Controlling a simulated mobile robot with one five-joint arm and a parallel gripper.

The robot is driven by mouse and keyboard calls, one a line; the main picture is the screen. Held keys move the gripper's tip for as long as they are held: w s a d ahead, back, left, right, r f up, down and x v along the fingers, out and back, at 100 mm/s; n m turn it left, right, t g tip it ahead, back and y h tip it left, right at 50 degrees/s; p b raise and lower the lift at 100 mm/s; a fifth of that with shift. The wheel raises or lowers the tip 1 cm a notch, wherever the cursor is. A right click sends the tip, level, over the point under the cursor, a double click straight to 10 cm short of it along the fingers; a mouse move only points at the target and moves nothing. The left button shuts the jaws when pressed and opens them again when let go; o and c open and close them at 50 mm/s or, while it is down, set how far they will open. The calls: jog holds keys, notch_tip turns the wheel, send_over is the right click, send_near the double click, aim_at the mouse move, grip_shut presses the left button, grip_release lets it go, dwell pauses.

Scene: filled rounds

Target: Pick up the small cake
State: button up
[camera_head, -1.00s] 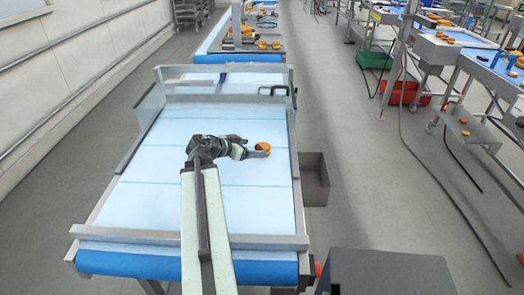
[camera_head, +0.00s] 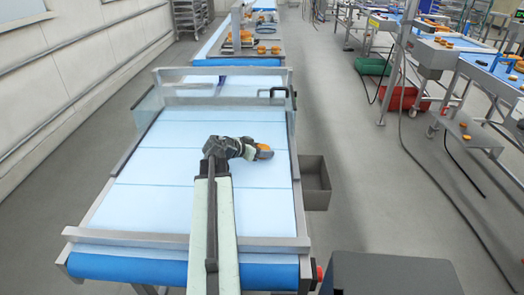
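The small cake (camera_head: 265,152) is a round orange-brown piece on the white-blue belt (camera_head: 150,205), right of the middle. My gripper (camera_head: 256,150) is at the cake's left side, with the arm coming up from the bottom of the picture. The gripper's dark fingers overlap the cake's left part and hide some of it. The view is too small to tell whether the fingers are open or shut on it, or whether the cake rests on the belt.
A metal rail with clear guards (camera_head: 215,98) crosses the belt's far end. A dark handle (camera_head: 275,92) stands at its right. A grey open bin (camera_head: 315,183) hangs off the belt's right side. More cakes (camera_head: 262,49) lie on another table behind. The belt left of my arm is clear.

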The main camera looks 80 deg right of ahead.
aim_at(262, 147)
jog(key=shift+r, duration=0.1)
notch_tip(262, 147, up, 10)
jog(key=p, duration=1)
